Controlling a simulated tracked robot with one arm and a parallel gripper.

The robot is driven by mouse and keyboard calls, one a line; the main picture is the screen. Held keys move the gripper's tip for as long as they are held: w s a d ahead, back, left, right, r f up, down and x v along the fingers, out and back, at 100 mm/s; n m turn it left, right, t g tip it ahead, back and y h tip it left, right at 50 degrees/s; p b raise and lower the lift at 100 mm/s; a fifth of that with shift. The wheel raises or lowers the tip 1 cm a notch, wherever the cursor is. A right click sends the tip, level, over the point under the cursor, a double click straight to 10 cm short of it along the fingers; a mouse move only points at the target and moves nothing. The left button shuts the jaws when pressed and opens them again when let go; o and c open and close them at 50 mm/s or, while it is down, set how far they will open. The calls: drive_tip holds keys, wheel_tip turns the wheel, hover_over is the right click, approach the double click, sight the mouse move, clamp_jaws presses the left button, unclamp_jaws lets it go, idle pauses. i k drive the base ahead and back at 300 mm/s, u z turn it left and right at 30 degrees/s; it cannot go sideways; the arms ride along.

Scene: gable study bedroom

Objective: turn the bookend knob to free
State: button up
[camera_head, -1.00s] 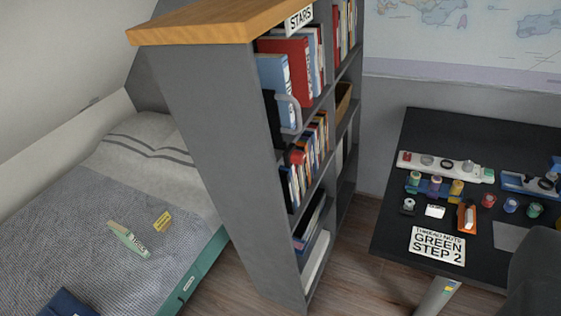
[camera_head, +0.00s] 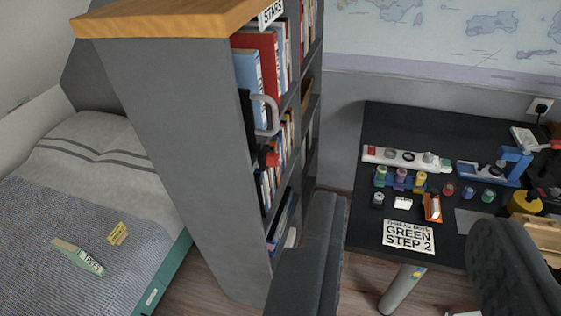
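The bookend (camera_head: 246,122) is a dark upright plate with a light grey curved handle (camera_head: 267,116), at the near end of the upper book row in the grey bookcase. A small red knob (camera_head: 271,158) shows just below it, at the shelf's front edge. I cannot make out its setting or markings. My gripper's fingertips are not in view.
The bookcase's side panel (camera_head: 185,150) faces me under a wooden top (camera_head: 165,18). A bed (camera_head: 90,180) is at left. A black desk (camera_head: 440,130) with small coloured items and a note (camera_head: 408,237) is at right, with a tufted chair (camera_head: 515,270) before it.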

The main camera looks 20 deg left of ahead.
sight(272, 159)
drive_tip(key=u, duration=0.05)
drive_tip(key=i, duration=1)
drive_tip(key=z, duration=0.05)
